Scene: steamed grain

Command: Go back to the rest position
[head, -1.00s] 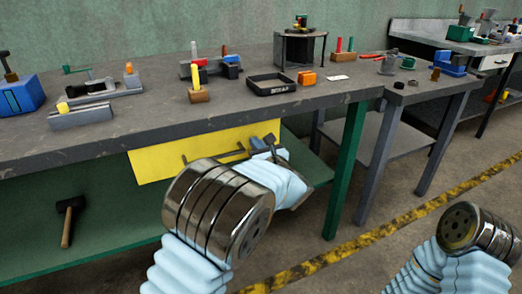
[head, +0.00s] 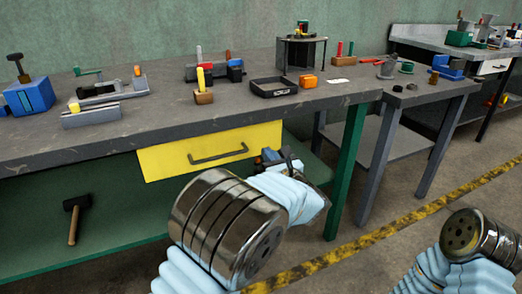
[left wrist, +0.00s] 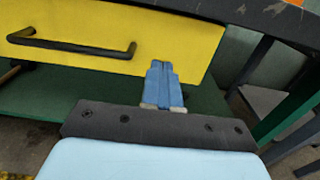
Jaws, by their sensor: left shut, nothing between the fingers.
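The drawer looks shut. At the lower right of the head view only a link of my right arm shows; the right gripper is out of view.
The workbench top (head: 130,125) holds a black tray (head: 273,88), an orange block (head: 308,81) and a blue box (head: 29,97). A hammer (head: 73,215) lies on the green lower shelf. A green table leg (head: 346,175) stands right of my left gripper.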

